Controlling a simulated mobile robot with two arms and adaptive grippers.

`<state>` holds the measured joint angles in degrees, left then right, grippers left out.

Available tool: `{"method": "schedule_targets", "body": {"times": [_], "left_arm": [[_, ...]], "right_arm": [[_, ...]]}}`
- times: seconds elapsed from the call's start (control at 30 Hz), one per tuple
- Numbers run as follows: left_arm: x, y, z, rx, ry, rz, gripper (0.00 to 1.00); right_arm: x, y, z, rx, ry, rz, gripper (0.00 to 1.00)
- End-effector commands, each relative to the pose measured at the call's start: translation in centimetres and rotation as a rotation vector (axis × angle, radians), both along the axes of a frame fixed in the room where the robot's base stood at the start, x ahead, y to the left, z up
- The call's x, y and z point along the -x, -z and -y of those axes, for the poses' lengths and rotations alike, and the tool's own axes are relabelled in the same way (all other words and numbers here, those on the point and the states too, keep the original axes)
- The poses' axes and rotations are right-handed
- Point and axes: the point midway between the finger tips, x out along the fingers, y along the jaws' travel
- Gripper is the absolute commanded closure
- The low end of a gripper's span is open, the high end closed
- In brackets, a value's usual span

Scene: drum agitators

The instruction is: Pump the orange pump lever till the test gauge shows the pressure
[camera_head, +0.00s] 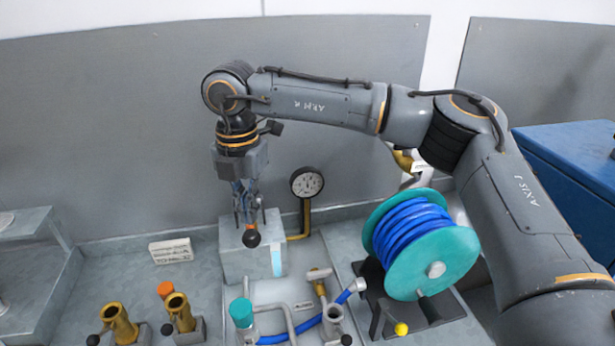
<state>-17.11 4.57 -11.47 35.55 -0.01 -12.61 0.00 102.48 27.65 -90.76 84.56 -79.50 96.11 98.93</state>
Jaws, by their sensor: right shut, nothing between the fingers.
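The test gauge (307,182) is a round white dial in a dark rim on a yellow pipe, right of my right gripper; its reading is too small to tell. A black ball knob (251,239) with a bit of orange above it shows just below the gripper, in front of a pale grey block (240,265). It looks like the end of the orange pump lever; the rest is hidden. My right gripper (248,213) points down over the block, shut and empty. I cannot tell whether it touches the lever. My left gripper is out of view.
A hose reel (435,262) with blue hose stands right of the block, under my right arm. Brass fittings (120,325), an orange cap (165,289), a teal cap (241,312) and pipes crowd the front. A small sign (171,250) stands left; a blue cabinet (570,165) is far right.

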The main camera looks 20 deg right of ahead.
Motion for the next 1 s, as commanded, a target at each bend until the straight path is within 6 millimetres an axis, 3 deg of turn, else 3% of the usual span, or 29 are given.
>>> {"method": "schedule_targets", "body": {"times": [0.27, 0.7, 1.0], "left_arm": [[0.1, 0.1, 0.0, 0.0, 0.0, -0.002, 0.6], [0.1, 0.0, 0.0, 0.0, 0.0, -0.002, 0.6], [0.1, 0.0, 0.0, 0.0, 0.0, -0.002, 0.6]], "right_arm": [[0.3, -0.2, -0.4, -0.001, -0.003, 0.0, 1.0], [4.5, -4.5, -5.7, -0.001, -0.005, 0.001, 1.0], [5.0, -4.9, -6.2, -0.002, -0.001, -0.001, 1.0]]}}
